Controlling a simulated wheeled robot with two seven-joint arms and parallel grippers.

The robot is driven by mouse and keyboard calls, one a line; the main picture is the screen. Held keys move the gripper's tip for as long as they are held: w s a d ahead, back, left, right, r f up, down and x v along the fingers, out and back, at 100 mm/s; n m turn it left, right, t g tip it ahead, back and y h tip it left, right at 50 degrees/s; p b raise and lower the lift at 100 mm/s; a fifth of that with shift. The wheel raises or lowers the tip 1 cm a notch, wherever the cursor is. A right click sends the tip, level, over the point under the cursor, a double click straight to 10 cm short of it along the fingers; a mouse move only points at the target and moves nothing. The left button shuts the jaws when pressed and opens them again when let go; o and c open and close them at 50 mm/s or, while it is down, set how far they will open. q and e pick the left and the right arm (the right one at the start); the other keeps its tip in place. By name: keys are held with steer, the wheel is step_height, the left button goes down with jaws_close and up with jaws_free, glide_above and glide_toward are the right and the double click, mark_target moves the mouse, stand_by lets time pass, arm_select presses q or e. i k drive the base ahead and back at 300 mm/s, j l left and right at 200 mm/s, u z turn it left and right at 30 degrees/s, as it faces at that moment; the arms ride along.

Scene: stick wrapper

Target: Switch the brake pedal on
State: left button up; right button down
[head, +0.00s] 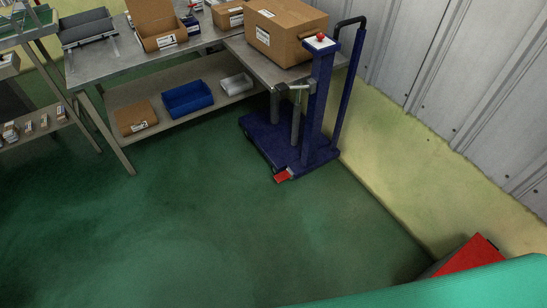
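A small red brake pedal (283,177) sticks out low at the front of a dark blue wheeled stick wrapper (318,105), just above the green floor. The wrapper has an upright column with a red button (321,37) on top and a black handle at the back. Whether the pedal is up or pressed is too small to tell. Neither of my grippers is in view.
A metal table (110,62) with cardboard boxes stands at the left of the wrapper, with a blue bin (187,98) on its lower shelf. A corrugated wall (450,80) bounds the right. A red object (470,256) is at lower right. The green floor (220,225) in front is clear.

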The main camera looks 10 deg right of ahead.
mark_target(283, 175)
steer(key=i, duration=0.55)
steer(key=i+l+u, duration=0.1)
steer(key=i, duration=0.45)
